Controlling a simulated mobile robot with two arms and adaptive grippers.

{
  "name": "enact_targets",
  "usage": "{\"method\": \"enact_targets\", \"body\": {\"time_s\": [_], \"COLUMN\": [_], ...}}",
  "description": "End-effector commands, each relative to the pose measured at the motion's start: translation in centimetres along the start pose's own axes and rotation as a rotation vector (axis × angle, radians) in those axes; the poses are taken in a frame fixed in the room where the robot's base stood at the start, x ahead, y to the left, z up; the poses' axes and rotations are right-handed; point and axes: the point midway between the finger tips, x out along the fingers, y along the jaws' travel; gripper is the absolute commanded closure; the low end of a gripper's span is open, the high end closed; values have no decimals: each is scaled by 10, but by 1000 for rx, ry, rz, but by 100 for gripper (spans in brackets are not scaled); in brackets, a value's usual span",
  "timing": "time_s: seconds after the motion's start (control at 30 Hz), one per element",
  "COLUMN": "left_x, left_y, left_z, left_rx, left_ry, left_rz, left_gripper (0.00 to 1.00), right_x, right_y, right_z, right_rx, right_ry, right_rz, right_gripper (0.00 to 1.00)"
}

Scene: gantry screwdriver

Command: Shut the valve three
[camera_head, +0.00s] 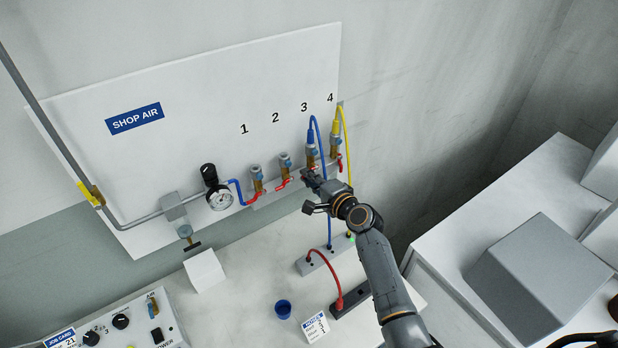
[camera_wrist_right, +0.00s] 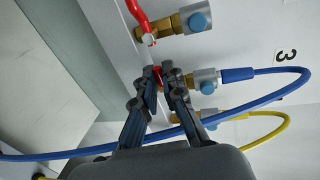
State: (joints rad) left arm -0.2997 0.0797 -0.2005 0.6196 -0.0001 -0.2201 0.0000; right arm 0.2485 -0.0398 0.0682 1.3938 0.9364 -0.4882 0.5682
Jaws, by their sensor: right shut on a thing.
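Valve three (camera_head: 311,151) is a brass and grey fitting under the printed 3 on the white wall panel, with a blue hose on it. It also shows in the wrist view (camera_wrist_right: 206,82). My right gripper (camera_head: 307,177) is at its lower end, and its fingers (camera_wrist_right: 164,76) are closed around the valve's red handle (camera_wrist_right: 157,73). Only a small red part of that handle shows between the fingertips, so its exact angle is hard to tell. My left gripper is not in view.
Valves one (camera_head: 256,172) and two (camera_head: 285,160) stand to the left with red handles. Valve four (camera_head: 336,146), with a yellow hose, is close on the right. A gauge (camera_head: 220,198) is farther left.

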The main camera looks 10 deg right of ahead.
Motion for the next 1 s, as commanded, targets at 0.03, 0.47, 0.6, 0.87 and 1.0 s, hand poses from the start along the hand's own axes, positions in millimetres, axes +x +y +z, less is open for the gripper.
{"method": "enact_targets", "body": {"time_s": [0.03, 0.47, 0.6, 0.87, 1.0], "left_x": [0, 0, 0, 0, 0], "left_y": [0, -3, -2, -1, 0], "left_z": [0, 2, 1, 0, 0], "left_rx": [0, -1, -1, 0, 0], "left_ry": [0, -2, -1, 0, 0], "left_rz": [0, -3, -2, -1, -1], "left_gripper": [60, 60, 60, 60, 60], "right_x": [0, -2, -13, -60, -87], "right_y": [0, 0, 0, 1, 1], "right_z": [-1, 0, 0, -1, -1], "right_rx": [2, -1, -2, -2, -2], "right_ry": [1, 1, 1, 2, 2], "right_rz": [0, 0, -1, 1, 2], "right_gripper": [85, 68, 68, 68, 68]}}
